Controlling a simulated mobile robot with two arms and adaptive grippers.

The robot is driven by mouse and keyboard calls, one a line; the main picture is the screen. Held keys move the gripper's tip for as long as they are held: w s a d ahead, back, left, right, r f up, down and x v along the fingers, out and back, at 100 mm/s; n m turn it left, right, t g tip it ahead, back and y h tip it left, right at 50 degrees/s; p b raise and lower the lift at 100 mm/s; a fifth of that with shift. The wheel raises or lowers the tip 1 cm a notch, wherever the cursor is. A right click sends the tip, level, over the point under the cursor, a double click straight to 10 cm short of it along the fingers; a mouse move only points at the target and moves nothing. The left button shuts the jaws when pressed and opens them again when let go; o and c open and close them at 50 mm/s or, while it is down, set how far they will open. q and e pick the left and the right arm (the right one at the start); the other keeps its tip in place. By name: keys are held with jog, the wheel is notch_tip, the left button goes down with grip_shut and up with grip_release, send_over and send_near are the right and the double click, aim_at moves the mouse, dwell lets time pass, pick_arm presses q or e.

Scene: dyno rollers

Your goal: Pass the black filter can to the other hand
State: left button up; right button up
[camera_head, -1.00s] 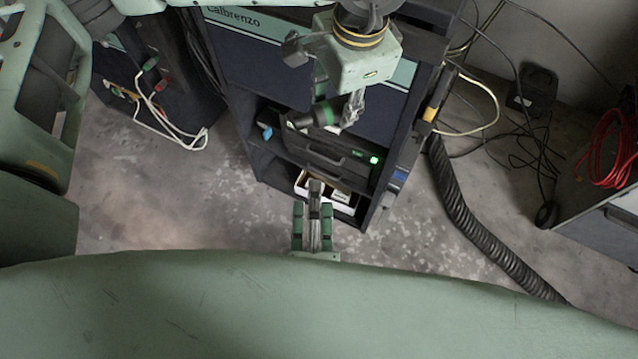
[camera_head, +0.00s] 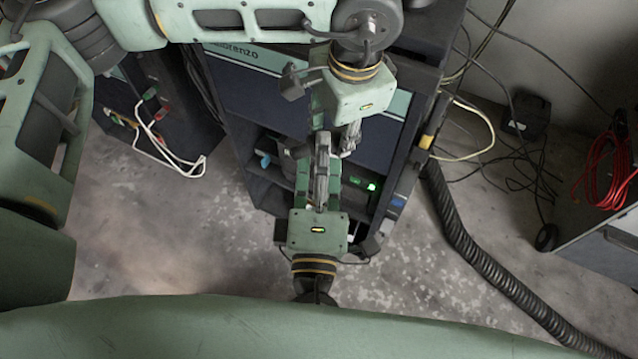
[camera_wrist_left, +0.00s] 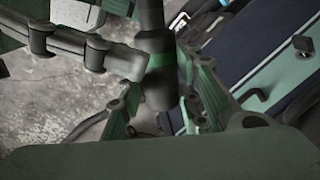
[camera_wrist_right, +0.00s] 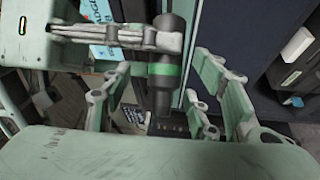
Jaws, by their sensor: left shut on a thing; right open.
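The black filter can with a green band (camera_wrist_right: 165,95) hangs upright in the right wrist view; it also shows in the left wrist view (camera_wrist_left: 158,85). In the head view the fingers mostly hide it. My left gripper (camera_head: 333,128) comes down from the top and is shut on the can. My right gripper (camera_head: 318,165) reaches up from below, facing the left one. Its fingers are open, with one on each side of the can in the right wrist view (camera_wrist_right: 160,95). I cannot tell whether they touch it.
A dark blue cabinet (camera_head: 245,90) with open shelves stands close behind both grippers. A green-lit device (camera_head: 368,185) sits on a shelf. A black corrugated hose (camera_head: 465,235) runs along the floor at right. A cart with a red cable (camera_head: 605,170) stands far right.

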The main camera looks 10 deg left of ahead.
jog(key=shift+w+a+r, duration=0.1)
jog(key=shift+w+r, duration=0.05)
jog(key=shift+w, duration=0.9)
jog(key=shift+r, duration=0.15)
jog(key=c, duration=1.3)
pick_arm(q)
jog(key=o, duration=1.3)
jog(key=shift+c, duration=0.2)
